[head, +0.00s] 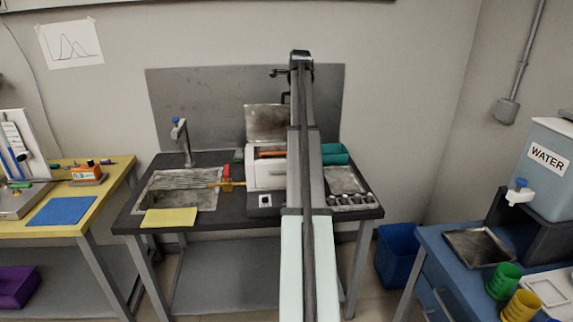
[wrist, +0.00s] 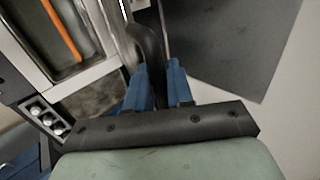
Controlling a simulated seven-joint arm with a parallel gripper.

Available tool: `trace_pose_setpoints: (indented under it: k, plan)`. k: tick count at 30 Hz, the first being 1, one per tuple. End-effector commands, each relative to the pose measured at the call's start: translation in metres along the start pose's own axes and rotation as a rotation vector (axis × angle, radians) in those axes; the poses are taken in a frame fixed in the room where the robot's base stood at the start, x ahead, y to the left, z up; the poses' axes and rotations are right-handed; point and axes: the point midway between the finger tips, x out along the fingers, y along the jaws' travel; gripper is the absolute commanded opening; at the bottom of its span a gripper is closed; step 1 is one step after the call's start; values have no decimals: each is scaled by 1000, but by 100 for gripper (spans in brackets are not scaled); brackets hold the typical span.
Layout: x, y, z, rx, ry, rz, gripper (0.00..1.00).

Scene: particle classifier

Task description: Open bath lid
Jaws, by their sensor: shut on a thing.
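The bath (head: 266,177) is a white box on the dark table in the head view. Its metal lid (head: 268,122) stands raised, roughly upright, at the back of the bath, so the inside is partly exposed. In the wrist view, the bath's open inside (wrist: 78,66) shows at upper left. A dark curved handle (wrist: 150,42) runs down between the blue fingertips of my gripper (wrist: 157,85), which is shut on it. The lid itself looks nearly edge-on there and is hard to make out. In the head view, my arm hides the gripper and the bath's right side.
An orange strip (wrist: 62,30) lies inside the bath. A grey backsplash (head: 200,110) stands close behind the table. A sink (head: 180,190) with a tap (head: 181,140) is left of the bath. A teal roll (head: 335,153) and a row of small round items (head: 352,200) are right.

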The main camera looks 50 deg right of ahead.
Motion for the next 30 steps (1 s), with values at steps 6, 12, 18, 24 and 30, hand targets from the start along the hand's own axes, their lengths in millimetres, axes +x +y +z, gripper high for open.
trace_pose_setpoints:
  k: [6, 12, 18, 24, 30]
  plan:
    - [7, -12, 0, -1, 0, -18, 7]
    - [12, -21, 0, -1, 0, -35, 7]
    - [16, -27, 0, -1, 0, -48, 7]
    - [16, -27, 0, -1, 0, -48, 7]
    - [18, -29, 0, -1, 0, -51, 7]
